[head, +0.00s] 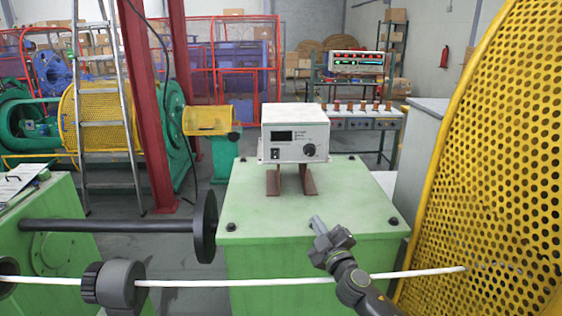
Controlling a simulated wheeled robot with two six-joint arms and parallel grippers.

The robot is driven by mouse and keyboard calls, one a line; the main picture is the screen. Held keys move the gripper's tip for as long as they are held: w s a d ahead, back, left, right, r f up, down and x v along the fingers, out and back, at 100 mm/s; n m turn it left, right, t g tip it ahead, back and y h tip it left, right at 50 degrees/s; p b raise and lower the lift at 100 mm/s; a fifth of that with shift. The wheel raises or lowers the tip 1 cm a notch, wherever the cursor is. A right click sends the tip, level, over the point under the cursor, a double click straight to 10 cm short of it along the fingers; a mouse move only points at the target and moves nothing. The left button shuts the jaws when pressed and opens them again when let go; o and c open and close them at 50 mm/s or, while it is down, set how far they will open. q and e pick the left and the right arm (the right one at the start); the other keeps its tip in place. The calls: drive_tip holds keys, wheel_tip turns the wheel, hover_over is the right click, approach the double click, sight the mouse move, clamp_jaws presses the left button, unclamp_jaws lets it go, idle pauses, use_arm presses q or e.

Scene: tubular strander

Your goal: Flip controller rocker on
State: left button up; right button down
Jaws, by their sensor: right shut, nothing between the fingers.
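The controller (295,134) is a white box with a dark display and a round black knob on its front. It stands on two brown supports on top of the green cabinet (255,212). Its small dark rocker (275,154) is at the lower left of the front face; its position is too small to tell. My right gripper (318,225) is shut and empty, pointing up and left over the cabinet's front part. It is below and in front of the controller, apart from it. My left gripper is not in view.
A white cable (230,283) runs across the front, passing by my right arm. A black shaft with a disc (204,226) stands left of the cabinet. A yellow perforated guard (490,180) fills the right side. The cabinet top before the controller is mostly clear.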

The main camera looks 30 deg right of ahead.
drive_tip(key=w+d+r+n+g+y, duration=0.3)
drive_tip(key=w+d+r+n+y, duration=0.1)
drive_tip(key=w+r+n+y, duration=0.5)
drive_tip(key=w+n, duration=0.2)
drive_tip(key=n, duration=0.2)
drive_tip(key=shift+w+d+r, duration=0.25)
drive_tip(key=shift+d, duration=0.1)
drive_tip(key=shift+a, duration=0.1)
